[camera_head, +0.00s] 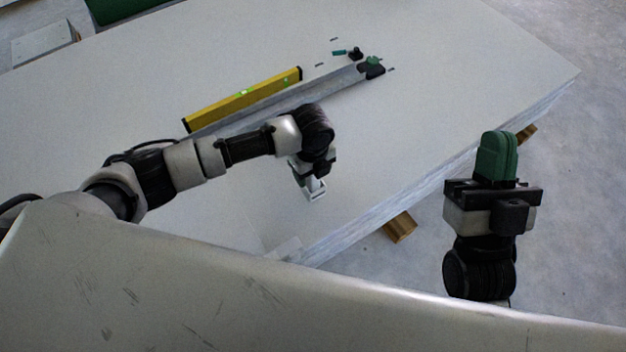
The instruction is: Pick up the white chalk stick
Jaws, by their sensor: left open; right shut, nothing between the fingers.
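I cannot make out a white chalk stick for certain in the head view. A stick of that colour would stand out little against the pale panel stack (440,90). My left gripper (315,190) is open and points down at the panel near its front edge. A small pale piece shows at its fingertips, and I cannot tell whether it is part of the gripper. My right gripper (498,157) is shut and empty, its green fingers together, held beyond the panel's right edge over the floor.
A yellow spirit level (245,97) lies beside a long metal straightedge (340,81), behind my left arm. A black and green tool (372,67) is at the straightedge's far end. A small teal piece (339,52) and a black knob (356,53) lie near it. The panel's right part is clear.

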